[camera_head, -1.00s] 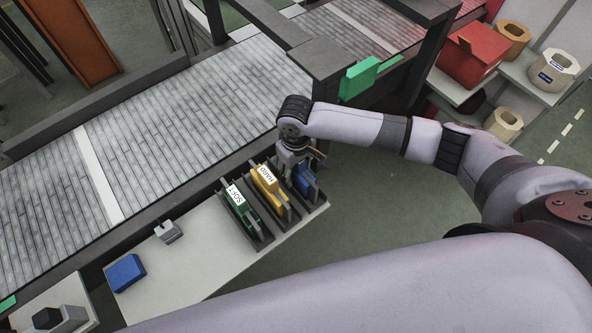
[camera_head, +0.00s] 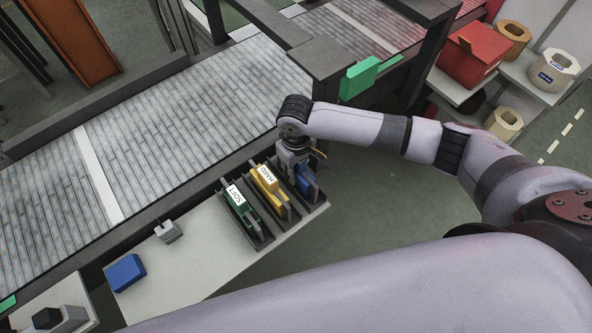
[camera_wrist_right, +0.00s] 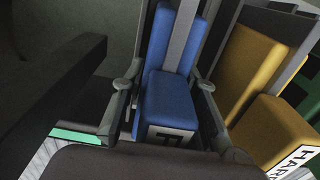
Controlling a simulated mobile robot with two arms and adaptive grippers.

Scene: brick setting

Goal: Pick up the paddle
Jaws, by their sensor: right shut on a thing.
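A blue paddle (camera_head: 307,187) stands in the right end slot of a dark rack, beside a yellow paddle labelled HARD (camera_head: 268,180) and a green paddle labelled SOFT (camera_head: 238,199). My right gripper (camera_head: 298,170) reaches down over the blue paddle from above. In the right wrist view the blue paddle (camera_wrist_right: 168,102) sits between the two fingers, which close on its sides. The yellow paddle (camera_wrist_right: 250,75) is just to the right there. The blue paddle's label is mostly cut off. My left gripper is not in view.
The rack stands at the right end of a pale table (camera_head: 190,265). A blue block (camera_head: 126,272) and a small grey fixture (camera_head: 168,231) are to its left. A roller conveyor (camera_head: 170,125) runs behind. A frame post (camera_head: 425,65) rises behind my right arm.

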